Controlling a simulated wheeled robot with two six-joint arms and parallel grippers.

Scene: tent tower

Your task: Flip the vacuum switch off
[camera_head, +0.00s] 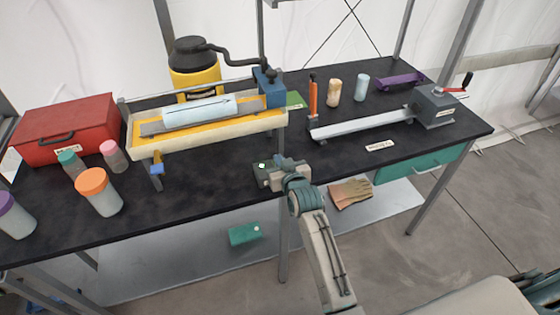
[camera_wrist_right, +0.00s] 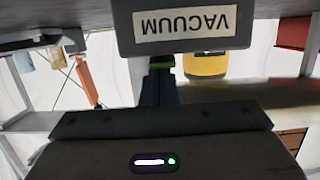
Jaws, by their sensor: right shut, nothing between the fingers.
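In the right wrist view, a dark grey box (camera_wrist_right: 185,42) bears an upside-down VACUUM label (camera_wrist_right: 185,22) and fills the top middle. A small green patch (camera_wrist_right: 163,62) shows at its lower edge; I cannot tell whether it is part of the switch. My right gripper (camera_head: 285,163) is shut and empty at the table's front edge; its dark fingers (camera_wrist_right: 159,85) point at the box, very close. Contact cannot be told. The switch lever is not clearly visible. In the head view the labelled face is hidden. My left gripper is not in view.
The black table (camera_head: 345,165) holds a red toolbox (camera_head: 68,130), a yellow tray (camera_head: 140,143), a yellow canister (camera_head: 195,78), several jars and a crank device (camera_head: 434,107). The front tabletop right of the gripper is mostly clear.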

